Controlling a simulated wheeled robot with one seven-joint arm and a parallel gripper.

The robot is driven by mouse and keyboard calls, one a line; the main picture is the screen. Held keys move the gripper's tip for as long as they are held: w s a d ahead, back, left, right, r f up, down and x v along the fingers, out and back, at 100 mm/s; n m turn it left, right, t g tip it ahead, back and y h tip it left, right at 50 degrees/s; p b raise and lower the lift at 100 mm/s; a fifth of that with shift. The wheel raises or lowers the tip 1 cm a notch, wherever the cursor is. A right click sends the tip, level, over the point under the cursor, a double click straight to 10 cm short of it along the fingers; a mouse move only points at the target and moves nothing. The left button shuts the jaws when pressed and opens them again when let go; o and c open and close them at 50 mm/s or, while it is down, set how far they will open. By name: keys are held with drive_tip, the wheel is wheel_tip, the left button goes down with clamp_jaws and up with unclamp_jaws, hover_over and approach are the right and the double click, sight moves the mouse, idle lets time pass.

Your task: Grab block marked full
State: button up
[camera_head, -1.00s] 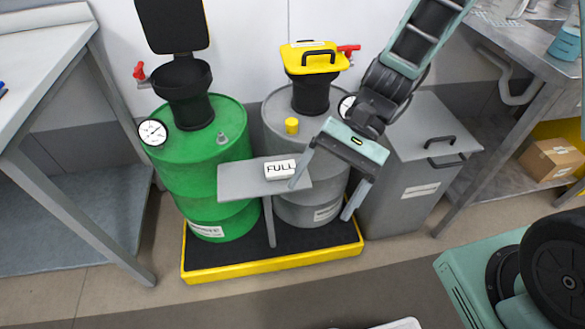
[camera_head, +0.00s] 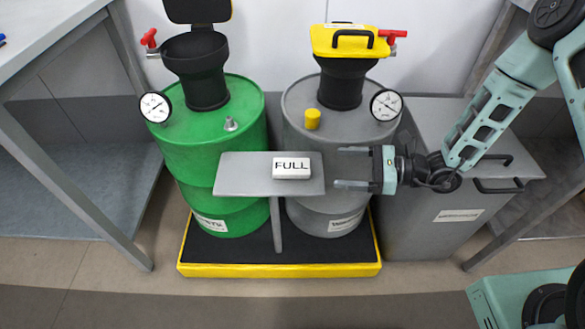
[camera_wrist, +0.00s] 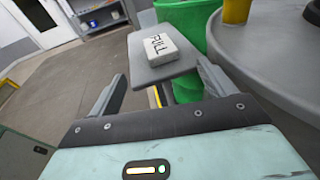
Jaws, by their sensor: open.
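The white block marked FULL (camera_head: 291,168) lies flat on a small grey shelf (camera_head: 240,177) in front of the two drums. In the wrist view the block (camera_wrist: 160,50) shows ahead, beyond the fingertips and between their lines. My gripper (camera_head: 352,167) is open and empty, to the right of the block, with its fingers pointing left toward it and a gap between. In the wrist view my gripper (camera_wrist: 160,90) has both fingers spread, with the shelf (camera_wrist: 146,70) just beyond them.
A green drum (camera_head: 205,170) with an open black funnel stands left; a grey drum (camera_head: 320,120) with a yellow-lidded funnel (camera_head: 350,42) stands behind the shelf. Both are on a yellow-edged tray (camera_head: 280,270). A grey bin (camera_head: 440,215) is at right, a table (camera_head: 50,35) at left.

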sight(304, 167)
drive_tip(key=b+x, duration=0.1)
drive_tip(key=x, duration=1)
drive_tip(key=shift+a+f, duration=0.1)
drive_tip(key=shift+f, duration=0.05)
drive_tip(key=c, duration=1.2)
